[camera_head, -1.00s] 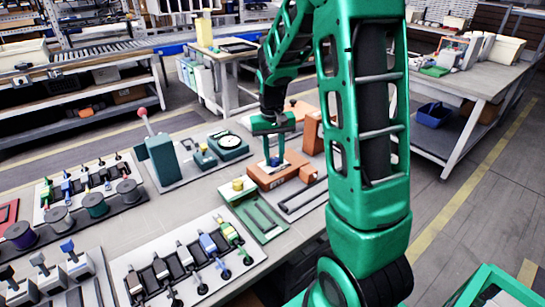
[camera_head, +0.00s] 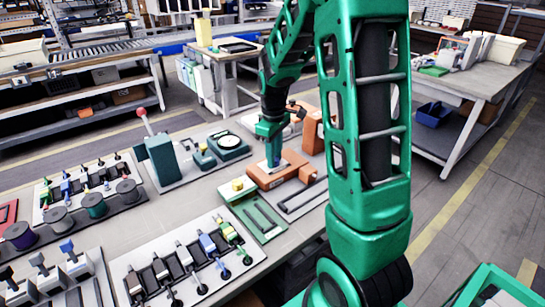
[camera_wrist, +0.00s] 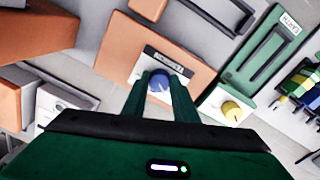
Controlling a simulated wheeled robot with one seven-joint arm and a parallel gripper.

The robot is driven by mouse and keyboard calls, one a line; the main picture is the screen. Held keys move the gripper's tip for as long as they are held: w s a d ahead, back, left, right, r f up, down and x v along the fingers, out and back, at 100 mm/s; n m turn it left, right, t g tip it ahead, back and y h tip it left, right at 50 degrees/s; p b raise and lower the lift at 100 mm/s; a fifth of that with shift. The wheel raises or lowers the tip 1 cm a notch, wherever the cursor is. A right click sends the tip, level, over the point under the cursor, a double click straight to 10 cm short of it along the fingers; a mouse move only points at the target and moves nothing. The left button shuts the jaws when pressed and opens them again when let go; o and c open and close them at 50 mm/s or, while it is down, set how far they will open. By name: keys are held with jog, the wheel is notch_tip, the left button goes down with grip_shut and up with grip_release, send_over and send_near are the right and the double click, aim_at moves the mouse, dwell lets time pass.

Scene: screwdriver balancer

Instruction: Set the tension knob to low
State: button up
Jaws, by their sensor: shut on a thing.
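The knob, a blue round one with a pale pointer mark (camera_wrist: 160,80), sits on a dark-and-white label plate on an orange block (camera_wrist: 112,48). In the wrist view my gripper (camera_wrist: 159,84) has its two green fingers on either side of the knob, shut on it. The label's writing is too blurred to read. In the head view my gripper (camera_head: 273,160) points down at the top of the orange block (camera_head: 270,180); the knob is hidden there behind the fingers.
A green plate with a yellow knob (camera_wrist: 231,110) and a slot lies beside the block. An orange upright part (camera_head: 312,132) stands behind the block. A green device with a round dial (camera_head: 228,142) stands to the left.

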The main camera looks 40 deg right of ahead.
jog(key=shift+w+r+n, duration=0.15)
jog(key=shift+w+n, duration=0.1)
jog(key=shift+n, duration=0.25)
jog(key=o, duration=1)
jog(key=shift+o, duration=0.2)
jog(key=shift+s, duration=0.1)
notch_tip(320, 180, up, 10)
jog(key=shift+a+r, duration=0.25)
jog(key=shift+s, duration=0.2)
